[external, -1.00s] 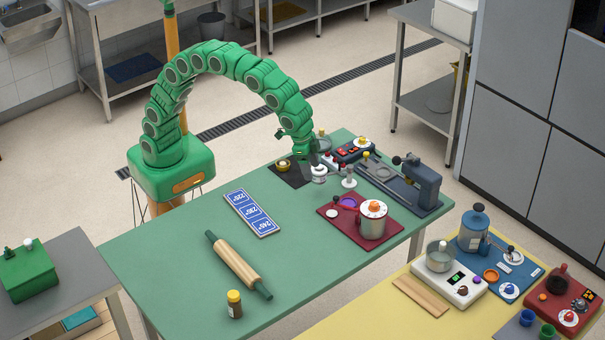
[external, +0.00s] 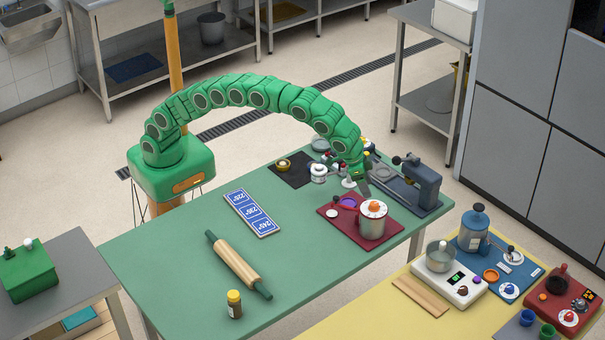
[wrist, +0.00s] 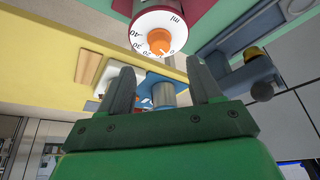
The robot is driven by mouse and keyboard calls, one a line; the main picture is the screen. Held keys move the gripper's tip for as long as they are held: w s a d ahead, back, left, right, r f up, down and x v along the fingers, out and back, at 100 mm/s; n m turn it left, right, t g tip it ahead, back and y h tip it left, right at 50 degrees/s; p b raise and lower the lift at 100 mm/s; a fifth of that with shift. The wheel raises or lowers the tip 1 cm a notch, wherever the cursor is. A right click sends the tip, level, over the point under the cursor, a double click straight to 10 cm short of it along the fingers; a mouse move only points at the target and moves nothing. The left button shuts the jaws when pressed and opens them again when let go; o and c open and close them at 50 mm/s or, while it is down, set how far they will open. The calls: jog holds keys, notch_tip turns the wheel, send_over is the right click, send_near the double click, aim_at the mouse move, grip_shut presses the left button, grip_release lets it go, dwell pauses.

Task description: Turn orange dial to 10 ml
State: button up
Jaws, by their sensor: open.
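The orange dial (external: 374,207) sits on top of a metal canister (external: 372,224) on a dark red board (external: 339,226) on the green table. The exact setting is too small to read for certain. My gripper (external: 364,190) is open and empty, above and just behind the canister. In the wrist view the dial lies beyond my fingertips (wrist: 158,68), apart from them.
A blue-grey press-like device (external: 425,186) stands close behind and right of the canister. A purple item (external: 348,202) and a small white disc (external: 332,213) lie on the red board. A rolling pin (external: 238,264) and a temperature sign (external: 251,212) lie to the left.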

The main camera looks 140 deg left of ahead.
aim_at(374, 204)
jog(key=shift+x, duration=3.8)
jog(key=c, duration=1)
jog(key=m+h, duration=0.1)
jog(key=m, duration=0.3)
jog(key=shift+s+t, duration=0.1)
jog(key=shift+t, duration=0.3)
jog(key=shift+a+m+t+h, duration=0.1)
jog(key=shift+m+t+h, duration=0.2)
jog(key=shift+m+h, duration=0.75)
jog(key=shift+m+y, duration=0.35)
jog(key=shift+m, duration=0.2)
